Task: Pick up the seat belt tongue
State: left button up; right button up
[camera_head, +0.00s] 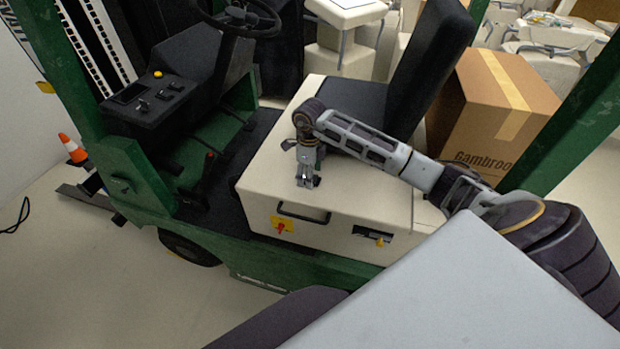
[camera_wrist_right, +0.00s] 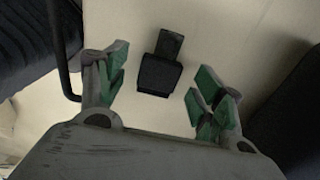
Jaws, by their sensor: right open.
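The seat belt tongue (camera_wrist_right: 160,73) shows in the right wrist view as a small black piece with a wide block and a narrower end, lying on the cream surface. My right gripper (camera_wrist_right: 161,88) is open, with one green-padded finger on each side of the tongue in the picture and a visible gap on both sides. In the head view my right gripper (camera_head: 308,182) points down over the cream seat box (camera_head: 262,180). There I cannot make out the tongue by the gripper. My left gripper is not in view.
The black seat (camera_head: 425,60) stands behind my right arm. A black handle (camera_head: 303,213) and a red-yellow switch (camera_head: 281,226) sit on the box front. The steering wheel (camera_head: 237,18) is at the upper left, and a cardboard carton (camera_head: 490,110) is at the right.

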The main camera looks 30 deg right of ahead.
jog(key=shift+f, duration=0.55)
jog(key=shift+c, duration=0.3)
jog(key=c, duration=1.1)
jog(key=shift+r+b, duration=1)
jog(key=shift+r, duration=4.05)
